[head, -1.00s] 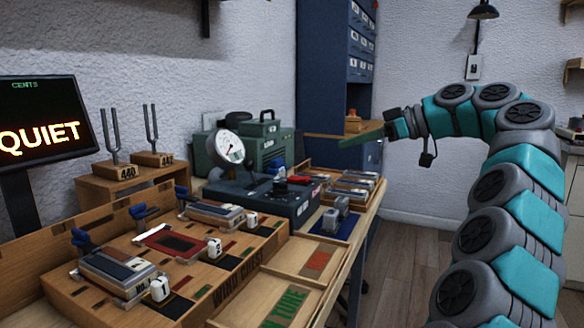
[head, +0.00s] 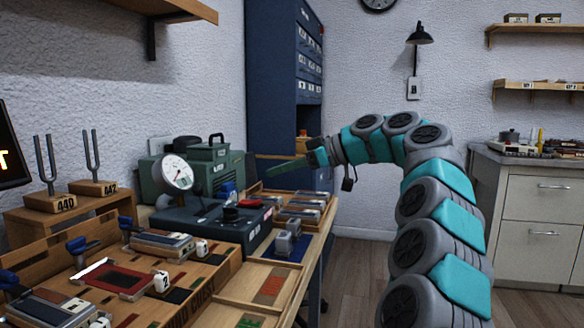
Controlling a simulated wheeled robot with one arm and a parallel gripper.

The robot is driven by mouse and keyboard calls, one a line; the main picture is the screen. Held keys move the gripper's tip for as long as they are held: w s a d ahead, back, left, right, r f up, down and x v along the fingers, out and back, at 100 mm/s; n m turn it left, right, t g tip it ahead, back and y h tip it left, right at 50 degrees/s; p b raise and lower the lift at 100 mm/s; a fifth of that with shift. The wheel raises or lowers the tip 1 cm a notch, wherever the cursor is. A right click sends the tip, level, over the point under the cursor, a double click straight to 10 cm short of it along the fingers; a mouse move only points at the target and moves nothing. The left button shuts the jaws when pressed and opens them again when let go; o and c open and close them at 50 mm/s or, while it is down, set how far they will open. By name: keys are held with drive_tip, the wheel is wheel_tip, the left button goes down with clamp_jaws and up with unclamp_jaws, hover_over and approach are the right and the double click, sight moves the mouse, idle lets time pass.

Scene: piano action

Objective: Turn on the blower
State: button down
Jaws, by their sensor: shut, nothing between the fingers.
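A green machine (head: 218,171) with a carry handle on top stands at the back of the bench; it may be the blower, but its label is too small to read. In front of it is a dark blue box (head: 200,226) with a round white dial gauge (head: 177,172), a black knob and a red part on top. I cannot tell which control is the blower's switch. My gripper (head: 271,176) is shut and empty. Its long green fingers point left, in the air to the right of the green machine, and appear apart from everything.
Tuning forks (head: 92,160) stand on wooden blocks at left. A wooden wind chest (head: 205,285) with reed blocks fills the front of the bench. A wooden tray (head: 300,205) with metal pieces lies right of the blue box. A tall blue cabinet (head: 270,80) stands behind. Floor right of the bench is clear.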

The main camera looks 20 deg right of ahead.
sight(265, 208)
drive_tip(key=x, duration=0.2)
drive_tip(key=f+x, duration=0.1)
drive_tip(key=x, duration=0.1)
drive_tip(key=shift+w+a+f, duration=0.1)
drive_tip(key=shift+a+f, duration=0.05)
drive_tip(key=shift+f, duration=0.05)
drive_tip(key=shift+f+p, duration=0.35)
drive_tip(key=shift+f, duration=1.05)
